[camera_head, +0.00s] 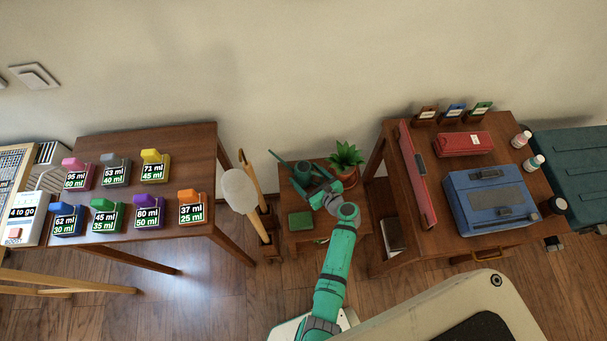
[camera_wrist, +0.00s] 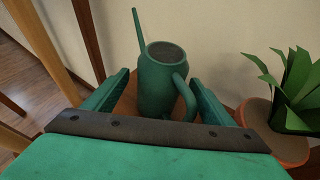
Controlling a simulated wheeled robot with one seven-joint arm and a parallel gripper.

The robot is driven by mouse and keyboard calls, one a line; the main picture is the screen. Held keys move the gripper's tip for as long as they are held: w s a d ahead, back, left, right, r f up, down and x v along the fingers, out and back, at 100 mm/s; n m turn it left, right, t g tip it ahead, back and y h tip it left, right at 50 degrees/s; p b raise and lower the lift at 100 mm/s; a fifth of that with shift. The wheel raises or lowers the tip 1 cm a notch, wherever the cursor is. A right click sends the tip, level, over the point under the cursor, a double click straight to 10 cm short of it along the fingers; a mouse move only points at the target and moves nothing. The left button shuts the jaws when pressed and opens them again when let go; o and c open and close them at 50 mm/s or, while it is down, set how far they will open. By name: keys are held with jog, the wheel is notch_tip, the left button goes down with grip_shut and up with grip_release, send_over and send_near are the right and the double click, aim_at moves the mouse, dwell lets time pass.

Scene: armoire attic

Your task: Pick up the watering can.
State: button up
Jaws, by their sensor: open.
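The green watering can (camera_wrist: 159,82) stands upright on a small wooden stand, with its thin spout at the upper left and its handle toward the lower right in the wrist view. In the head view the watering can (camera_head: 302,171) is partly covered by my arm. My gripper (camera_wrist: 163,92) is open, with one green finger on each side of the can's body. I cannot tell whether either finger touches it. In the head view my gripper (camera_head: 318,187) is over the small stand, at the can.
A potted plant (camera_head: 345,163) stands close to the right of the can, also in the wrist view (camera_wrist: 283,125). A green box (camera_head: 300,221) lies on the small stand (camera_head: 287,243). A table with coloured cartridges is left; a desk with a blue case (camera_head: 491,203) is right.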

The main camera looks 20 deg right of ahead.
jog(key=shift+x, duration=1.05)
jog(key=c, duration=1.4)
jog(key=shift+o, duration=0.2)
jog(key=shift+r, duration=0.15)
jog(key=shift+r, duration=0.1)
jog(key=shift+r, duration=0.6)
jog(key=s+a+r, duration=0.2)
jog(key=s+r, duration=0.3)
jog(key=s, duration=0.1)
jog(key=s+a+r, duration=0.2)
jog(key=s+r, duration=0.4)
jog(key=s, duration=0.1)
jog(key=shift+a+r, duration=0.25)
jog(key=shift+a, duration=0.05)
